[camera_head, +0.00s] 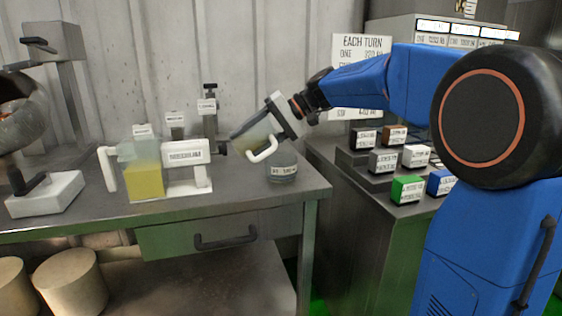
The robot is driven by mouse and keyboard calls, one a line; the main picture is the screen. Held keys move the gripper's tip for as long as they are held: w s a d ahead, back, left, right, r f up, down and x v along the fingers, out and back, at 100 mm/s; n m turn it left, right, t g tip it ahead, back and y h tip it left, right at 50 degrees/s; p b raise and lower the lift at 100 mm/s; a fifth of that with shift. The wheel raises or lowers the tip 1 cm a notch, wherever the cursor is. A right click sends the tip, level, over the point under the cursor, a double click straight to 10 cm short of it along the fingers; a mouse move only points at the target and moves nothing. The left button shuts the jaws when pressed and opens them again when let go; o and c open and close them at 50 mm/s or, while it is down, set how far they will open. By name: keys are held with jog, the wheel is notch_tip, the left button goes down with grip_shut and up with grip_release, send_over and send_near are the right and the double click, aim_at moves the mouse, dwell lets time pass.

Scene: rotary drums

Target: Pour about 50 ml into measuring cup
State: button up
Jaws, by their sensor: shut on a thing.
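My gripper (287,116) is shut on a see-through jug (252,133) with a white handle and holds it in the air above the grey bench. The jug is strongly tilted, its far end down to the left, with some yellowish content showing. A small glass cup (283,170) with a label stands upright on the bench, below and slightly right of the jug's handle. A clear pitcher (144,175) with a white handle and yellow contents stands further left. I cannot tell for certain which is the measuring cup. No stream of liquid shows.
A labelled white stand (184,178) with dark posts is beside the pitcher. A grey machine with a drum (18,112) is at the far left. Labelled blocks (408,189) sit on the cabinet at right. The bench front (240,193) is clear.

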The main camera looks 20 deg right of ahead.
jog(key=shift+h, duration=0.4)
jog(key=shift+r, duration=0.15)
dwell(0.6)
jog(key=shift+d+r+h, duration=0.1)
jog(key=shift+r+h, duration=0.3)
jog(key=shift+h, duration=0.1)
jog(key=shift+d+g+h, duration=0.1)
jog(key=shift+g+h, duration=0.2)
jog(key=shift+h, duration=0.4)
jog(key=shift+a+r+h+b, duration=0.15)
jog(key=shift+a+r+h, duration=0.1)
jog(key=shift+r+h, duration=0.4)
jog(key=shift+a+r+h+b, duration=0.2)
jog(key=shift+r+h, duration=0.15)
jog(key=shift+r, duration=0.45)
jog(key=shift+a+g+h, duration=0.35)
jog(key=shift+g+h, duration=0.05)
jog(key=shift+h, duration=0.6)
jog(key=shift+w+a+r+g+h, duration=0.1)
jog(key=shift+a+r+g+h, duration=0.1)
jog(key=shift+r+h, duration=0.5)
jog(key=shift+a+r+g+h, duration=0.15)
jog(key=shift+r+h, duration=0.15)
jog(key=shift+h, duration=0.8)
jog(key=shift+d, duration=0.1)
